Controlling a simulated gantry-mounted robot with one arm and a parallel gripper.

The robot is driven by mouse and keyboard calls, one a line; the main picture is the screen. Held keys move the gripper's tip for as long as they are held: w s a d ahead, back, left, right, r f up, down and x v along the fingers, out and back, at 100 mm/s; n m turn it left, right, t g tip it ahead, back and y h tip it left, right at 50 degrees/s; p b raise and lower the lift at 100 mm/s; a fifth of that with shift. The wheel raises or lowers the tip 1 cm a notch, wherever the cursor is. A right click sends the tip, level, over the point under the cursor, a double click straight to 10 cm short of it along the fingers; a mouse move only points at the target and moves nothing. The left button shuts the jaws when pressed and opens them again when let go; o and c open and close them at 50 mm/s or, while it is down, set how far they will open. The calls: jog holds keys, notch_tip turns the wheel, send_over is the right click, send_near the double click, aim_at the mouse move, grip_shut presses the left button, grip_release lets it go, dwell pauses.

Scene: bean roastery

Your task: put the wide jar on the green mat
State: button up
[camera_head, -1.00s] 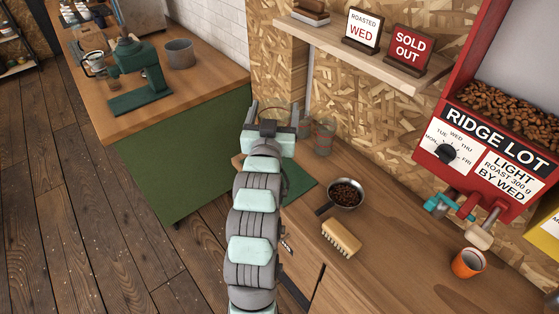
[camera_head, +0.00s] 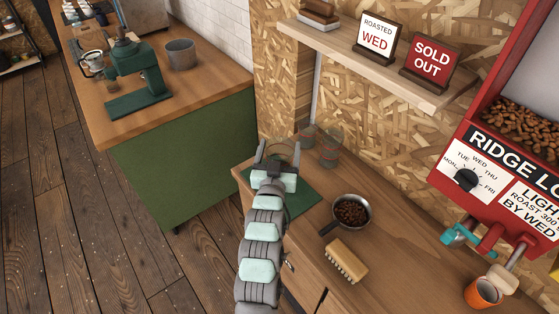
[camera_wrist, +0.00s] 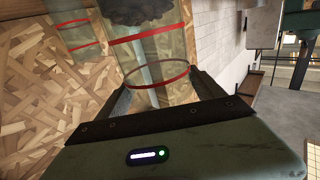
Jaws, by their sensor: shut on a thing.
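My gripper (camera_head: 279,152) is shut on a clear glass jar, which I take as the wide jar (camera_wrist: 158,72). In the wrist view it has red bands, stands between both fingers and shows something dark at the top edge. In the head view the held jar is faint and partly hidden by my gripper. The green mat (camera_head: 303,200) lies on the wooden counter beside and below my gripper; my arm covers its left part. I cannot tell whether the jar touches the mat.
Two more red-banded glass jars, one nearer (camera_head: 328,150) and one behind (camera_head: 308,135), stand right of my gripper by the wall. A pan of beans (camera_head: 352,211) and a brush (camera_head: 346,261) lie on the counter to the right. A shelf (camera_head: 365,62) juts out above.

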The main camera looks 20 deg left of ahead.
aim_at(281, 150)
jog(key=shift+f, duration=2.1)
jog(key=shift+f, duration=0.2)
jog(key=o, duration=2.1)
jog(key=shift+c, duration=0.2)
jog(key=shift+r, duration=0.1)
